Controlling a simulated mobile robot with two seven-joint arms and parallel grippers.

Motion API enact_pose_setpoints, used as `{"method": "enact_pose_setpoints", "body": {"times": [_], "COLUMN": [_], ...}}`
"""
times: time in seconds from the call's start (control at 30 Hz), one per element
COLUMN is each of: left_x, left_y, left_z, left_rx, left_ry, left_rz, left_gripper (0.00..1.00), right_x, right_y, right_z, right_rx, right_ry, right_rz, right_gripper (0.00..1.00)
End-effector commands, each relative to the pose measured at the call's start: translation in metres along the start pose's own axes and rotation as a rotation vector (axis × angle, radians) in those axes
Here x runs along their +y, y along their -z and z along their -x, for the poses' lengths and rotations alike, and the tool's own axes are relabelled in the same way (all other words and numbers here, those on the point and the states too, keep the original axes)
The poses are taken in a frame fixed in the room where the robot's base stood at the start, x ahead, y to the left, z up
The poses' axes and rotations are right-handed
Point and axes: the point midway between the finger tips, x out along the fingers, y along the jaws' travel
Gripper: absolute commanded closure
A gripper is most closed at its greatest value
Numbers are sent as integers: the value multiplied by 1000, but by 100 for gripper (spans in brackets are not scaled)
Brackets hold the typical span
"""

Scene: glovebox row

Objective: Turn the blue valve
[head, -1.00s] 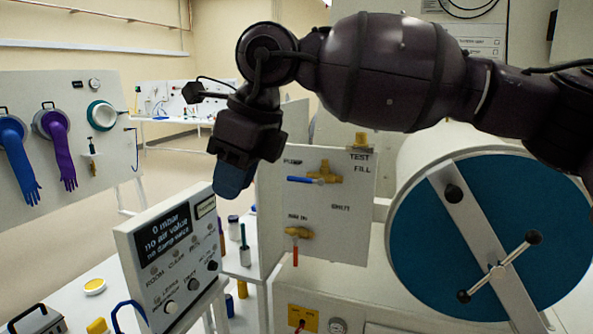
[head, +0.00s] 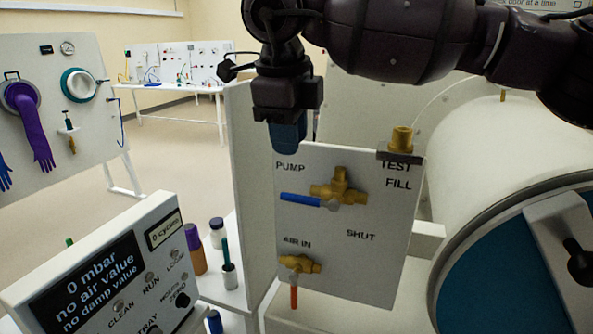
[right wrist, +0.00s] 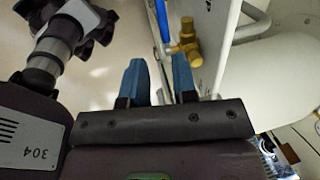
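The blue valve is a blue lever (head: 300,199) on a brass body (head: 340,188), on a white panel (head: 340,250) under the word PUMP. The lever lies level, pointing left. In the right wrist view the blue lever (right wrist: 162,20) and brass body (right wrist: 187,42) are beyond the fingertips, toward the right finger. My right gripper (head: 288,140) hangs fingers down above the lever at the panel's top edge, apart from it. In the right wrist view its two blue fingers (right wrist: 160,78) are spread with nothing between them. My left gripper is not in view.
A red-handled brass valve (head: 300,264) marked AIR IN sits lower on the panel. A display box (head: 105,275) stands at front left, with bottles (head: 196,250) behind it. A white cylinder with a blue end (head: 520,260) fills the right. A white side panel (head: 252,190) stands left of the valves.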

Motion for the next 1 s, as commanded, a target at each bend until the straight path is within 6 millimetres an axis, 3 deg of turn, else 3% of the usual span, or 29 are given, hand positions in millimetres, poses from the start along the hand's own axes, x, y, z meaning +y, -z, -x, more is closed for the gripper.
{"method": "enact_pose_setpoints", "body": {"times": [0.27, 0.7, 1.0], "left_x": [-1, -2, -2], "left_y": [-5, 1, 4], "left_z": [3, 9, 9], "left_rx": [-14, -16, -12], "left_ry": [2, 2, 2], "left_rz": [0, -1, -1], "left_gripper": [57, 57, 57], "right_x": [0, 1, 0], "right_y": [0, 0, 0], "right_z": [-10, -80, -106], "right_rx": [2, 1, 0], "right_ry": [-1, -2, -1], "right_rz": [1, 2, 1], "right_gripper": [74, 74, 74]}}
